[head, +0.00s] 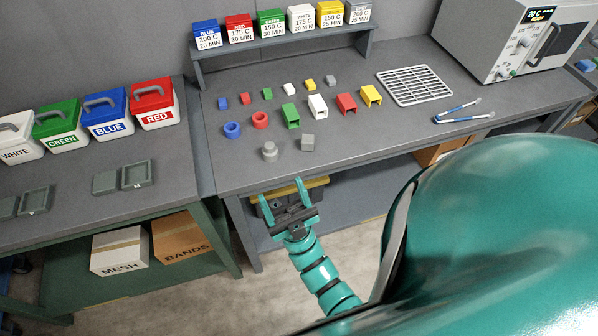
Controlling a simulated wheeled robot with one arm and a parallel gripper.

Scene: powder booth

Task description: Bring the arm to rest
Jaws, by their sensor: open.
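My gripper (284,194) is in the head view, at the front edge of the grey workbench (350,150). Its two teal fingers are spread apart, with nothing between them. My teal arm (318,272) reaches up to it from the lower right. The fingertips appear near the bench's front edge, below a grey round part (269,150) and a grey block (307,142). I cannot tell whether they touch the bench edge. My own large teal body covers the lower right of the view.
Small coloured parts, including a blue ring (232,130) and a yellow bracket (371,95), stand on the bench. A wire rack (414,86), blue-handled tongs (458,111) and an oven (515,38) are at right. Lidded tubs, including a red one (153,103), stand on the left bench.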

